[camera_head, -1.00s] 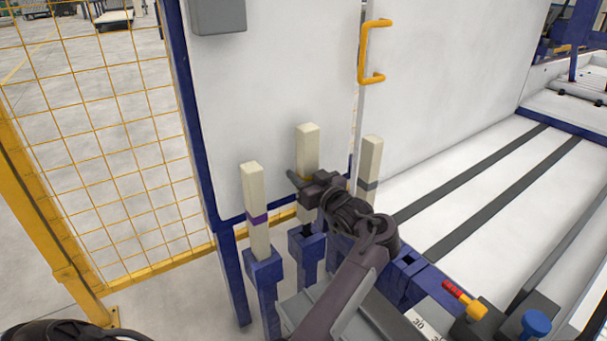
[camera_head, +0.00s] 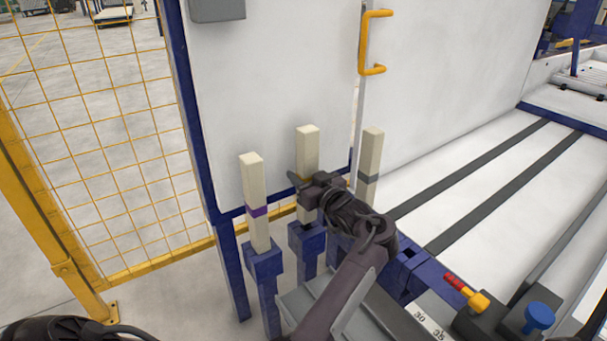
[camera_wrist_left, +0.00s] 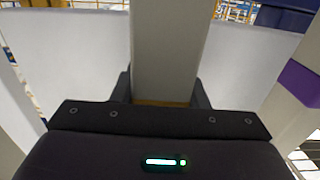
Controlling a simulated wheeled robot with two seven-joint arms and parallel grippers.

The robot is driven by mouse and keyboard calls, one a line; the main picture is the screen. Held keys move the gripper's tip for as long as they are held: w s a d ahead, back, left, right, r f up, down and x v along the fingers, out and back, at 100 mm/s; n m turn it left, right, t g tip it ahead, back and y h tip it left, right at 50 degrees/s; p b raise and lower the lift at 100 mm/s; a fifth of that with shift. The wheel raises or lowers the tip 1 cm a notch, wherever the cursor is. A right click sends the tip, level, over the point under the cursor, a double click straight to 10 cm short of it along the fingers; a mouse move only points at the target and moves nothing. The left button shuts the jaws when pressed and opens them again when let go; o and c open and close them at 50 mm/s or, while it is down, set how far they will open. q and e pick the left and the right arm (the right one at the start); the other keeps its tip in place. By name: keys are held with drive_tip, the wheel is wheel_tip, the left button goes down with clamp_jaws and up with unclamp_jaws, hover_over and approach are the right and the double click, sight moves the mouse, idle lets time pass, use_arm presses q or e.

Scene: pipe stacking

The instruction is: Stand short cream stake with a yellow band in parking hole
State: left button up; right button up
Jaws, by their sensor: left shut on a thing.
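The cream stake with the yellow band (camera_head: 308,150) stands upright in the middle of three stakes. My left gripper (camera_head: 304,183) is shut on it near the band. The wrist view shows the stake (camera_wrist_left: 168,50) between the fingers, with a strip of yellow (camera_wrist_left: 160,102) at the gripper's edge. The stake's lower end is over the middle blue holder (camera_head: 307,240), with a dark spot at the holder's top. I cannot tell whether the end is inside the hole. My right gripper is not in view.
A purple-banded stake (camera_head: 254,185) stands in a blue holder (camera_head: 265,262) to the left. A grey-banded stake (camera_head: 371,155) stands to the right, its foot hidden by my arm. A white panel (camera_head: 275,80) rises behind. An empty square hole (camera_head: 406,256) lies right of my arm.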

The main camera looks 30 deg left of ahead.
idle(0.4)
use_arm(q)
wheel_tip(320, 180, down, 2)
drive_tip(key=shift+f+b, duration=0.15)
drive_tip(key=shift+b, duration=0.5)
drive_tip(key=o, duration=1.3)
